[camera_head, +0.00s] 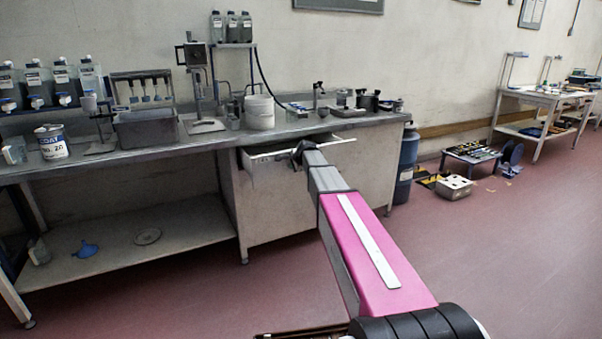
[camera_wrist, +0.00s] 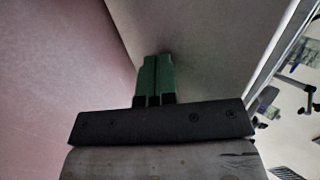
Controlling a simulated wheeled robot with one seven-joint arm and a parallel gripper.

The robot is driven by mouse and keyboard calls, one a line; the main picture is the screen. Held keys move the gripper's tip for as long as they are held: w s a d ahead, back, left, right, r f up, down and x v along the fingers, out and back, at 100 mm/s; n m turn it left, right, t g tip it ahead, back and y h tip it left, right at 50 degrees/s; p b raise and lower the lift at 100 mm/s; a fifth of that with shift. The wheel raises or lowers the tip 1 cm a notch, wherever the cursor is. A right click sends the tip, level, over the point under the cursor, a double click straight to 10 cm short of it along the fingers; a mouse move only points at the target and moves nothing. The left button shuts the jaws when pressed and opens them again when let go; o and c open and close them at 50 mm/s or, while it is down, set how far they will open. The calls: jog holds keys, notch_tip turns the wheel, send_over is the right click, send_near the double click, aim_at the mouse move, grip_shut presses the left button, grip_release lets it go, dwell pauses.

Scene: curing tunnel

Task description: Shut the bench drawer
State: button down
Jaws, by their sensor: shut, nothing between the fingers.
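The bench drawer (camera_head: 266,156) is under the worktop at the right part of the bench. It sticks out a little, with a pale rim and an open gap along its top. My gripper (camera_head: 303,150) reaches the drawer front near its middle, and my arm hides part of that front. In the wrist view, the two green fingers of my gripper (camera_wrist: 155,58) are together with nothing between them. They point at a plain grey panel (camera_wrist: 210,35), close to it; I cannot tell whether they touch.
The bench worktop (camera_head: 200,135) carries a white bucket (camera_head: 259,112), a paint can (camera_head: 51,142), bottles and a grey tub. A blue barrel (camera_head: 406,165) stands right of the cabinet. A low table (camera_head: 472,153) and a bin are farther right. The red floor in front is clear.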

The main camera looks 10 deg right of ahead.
jog(key=w+a, duration=0.2)
jog(key=w, duration=0.5)
jog(key=w+a, duration=0.2)
jog(key=w, duration=0.5)
jog(key=w+a, duration=0.2)
jog(key=w, duration=0.5)
jog(key=shift+a, duration=0.35)
jog(key=shift+s, duration=0.2)
